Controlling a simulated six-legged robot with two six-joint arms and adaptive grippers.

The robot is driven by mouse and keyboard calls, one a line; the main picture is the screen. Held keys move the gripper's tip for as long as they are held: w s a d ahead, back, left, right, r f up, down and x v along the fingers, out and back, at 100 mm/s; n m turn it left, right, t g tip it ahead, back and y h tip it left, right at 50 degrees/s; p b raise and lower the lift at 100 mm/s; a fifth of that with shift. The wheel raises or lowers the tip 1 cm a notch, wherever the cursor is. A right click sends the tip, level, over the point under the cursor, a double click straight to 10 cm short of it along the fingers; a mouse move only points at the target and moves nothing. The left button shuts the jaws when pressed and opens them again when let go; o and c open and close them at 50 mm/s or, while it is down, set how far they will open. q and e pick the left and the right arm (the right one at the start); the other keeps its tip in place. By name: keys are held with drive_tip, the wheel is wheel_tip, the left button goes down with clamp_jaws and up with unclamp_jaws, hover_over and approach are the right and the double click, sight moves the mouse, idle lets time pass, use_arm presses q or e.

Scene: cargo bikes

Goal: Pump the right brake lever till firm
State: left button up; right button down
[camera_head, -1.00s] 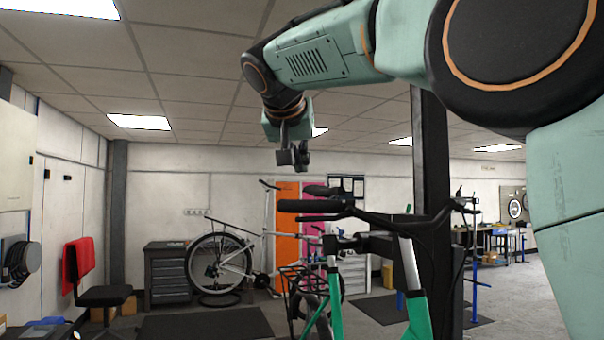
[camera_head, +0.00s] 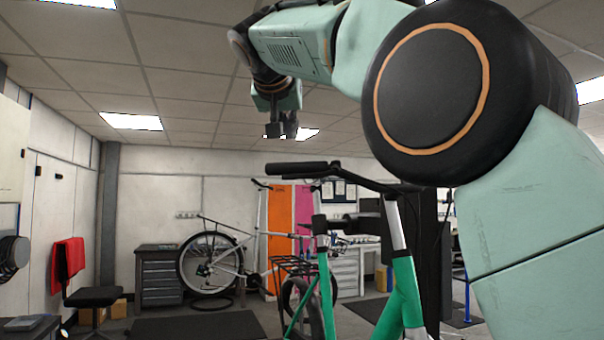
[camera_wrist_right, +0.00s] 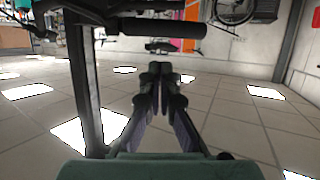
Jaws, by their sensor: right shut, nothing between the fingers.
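The green and white cargo bike (camera_head: 403,270) stands in front of me. Its black handlebar grip (camera_head: 297,168) points left in the head view and crosses the top of the right wrist view (camera_wrist_right: 155,27), which looks upside down. A thin dark brake lever (camera_head: 300,181) seems to run under the grip; it is hard to make out. My right gripper (camera_head: 282,130) hangs fingers down above the grip, apart from it. In the right wrist view its fingers (camera_wrist_right: 160,72) are together with nothing between them.
A white bicycle (camera_head: 215,262) stands at the back beside a grey drawer cabinet (camera_head: 160,277). A black chair with a red cloth (camera_head: 68,272) is at the left. A dark post (camera_head: 427,240) rises behind the handlebar. The air left of the grip is clear.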

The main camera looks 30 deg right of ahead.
drive_tip(key=p, duration=0.3)
hover_over(308, 175)
drive_tip(key=w+a, duration=0.1)
drive_tip(key=w, duration=0.3)
drive_tip(key=shift+f, duration=1.75)
drive_tip(key=shift+s+a+f+b, duration=0.35)
drive_tip(key=shift+s+f+b, duration=0.45)
drive_tip(key=shift+b, duration=0.2)
drive_tip(key=shift+s+a+f+b, duration=0.2)
drive_tip(key=shift+a+f+b, duration=0.15)
drive_tip(key=shift+f+b, duration=0.3)
drive_tip(key=shift+s+a+f, duration=0.1)
drive_tip(key=shift+f, duration=0.05)
drive_tip(key=shift+s, duration=0.25)
drive_tip(key=shift+w, duration=0.1)
